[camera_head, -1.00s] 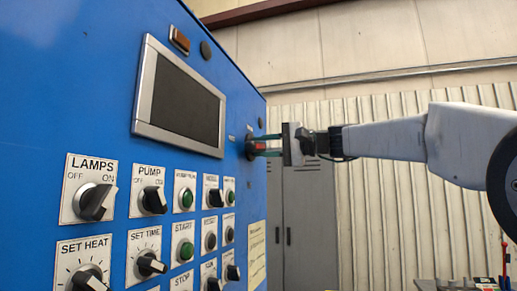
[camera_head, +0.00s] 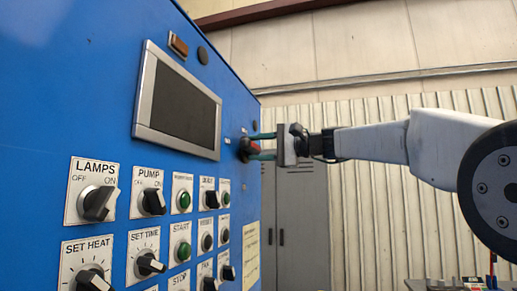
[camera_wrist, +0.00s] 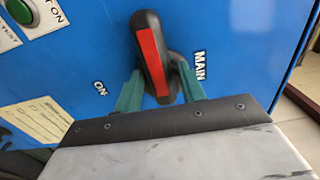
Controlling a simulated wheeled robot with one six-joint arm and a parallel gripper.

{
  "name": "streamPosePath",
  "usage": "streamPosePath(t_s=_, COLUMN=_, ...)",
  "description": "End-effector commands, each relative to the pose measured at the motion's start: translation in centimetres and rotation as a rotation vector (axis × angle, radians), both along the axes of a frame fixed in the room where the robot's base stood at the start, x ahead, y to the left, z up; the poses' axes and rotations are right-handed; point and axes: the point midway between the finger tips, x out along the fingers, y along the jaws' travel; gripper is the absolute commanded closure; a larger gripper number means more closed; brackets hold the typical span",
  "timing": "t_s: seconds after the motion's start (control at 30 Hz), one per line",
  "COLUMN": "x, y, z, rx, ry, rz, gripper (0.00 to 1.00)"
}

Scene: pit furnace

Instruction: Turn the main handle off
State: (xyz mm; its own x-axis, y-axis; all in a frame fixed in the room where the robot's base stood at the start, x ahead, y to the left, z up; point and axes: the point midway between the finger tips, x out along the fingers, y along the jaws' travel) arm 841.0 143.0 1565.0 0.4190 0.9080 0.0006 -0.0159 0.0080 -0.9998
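The main handle (camera_wrist: 153,55) is a black rotary lever with a red face, set on the blue panel. In the wrist view it stands nearly upright, tilted slightly, between an "ON" label at its left and a "MAIN" label at its right. In the head view the handle (camera_head: 247,149) sits near the panel's right edge. My gripper (camera_wrist: 161,90) has its two green fingers on either side of the handle's near end, with apparent gaps. In the head view my gripper (camera_head: 262,146) reaches in from the right, fingers spread and open around the handle.
The blue panel (camera_head: 60,100) carries a screen (camera_head: 180,98) and several knobs and buttons, including a lamps switch (camera_head: 98,203), left of and below the handle. Grey lockers (camera_head: 298,220) stand behind. Open space lies right of the panel.

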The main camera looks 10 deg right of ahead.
Motion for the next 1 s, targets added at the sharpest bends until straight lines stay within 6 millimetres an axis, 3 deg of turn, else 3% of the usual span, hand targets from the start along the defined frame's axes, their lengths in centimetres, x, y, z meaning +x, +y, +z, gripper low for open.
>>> streamPosePath(t_s=0.37, x=-0.2, y=-0.4, z=0.0, rx=-0.001, ry=-0.002, rz=-0.001, gripper=0.51)
streamPosePath(t_s=0.73, x=-2.6, y=-5.7, z=0.0, rx=-0.002, ry=-0.001, rz=-0.003, gripper=0.51)
streamPosePath(t_s=1.0, x=-3.3, y=-7.1, z=0.0, rx=0.000, ry=-0.001, rz=0.000, gripper=0.51)
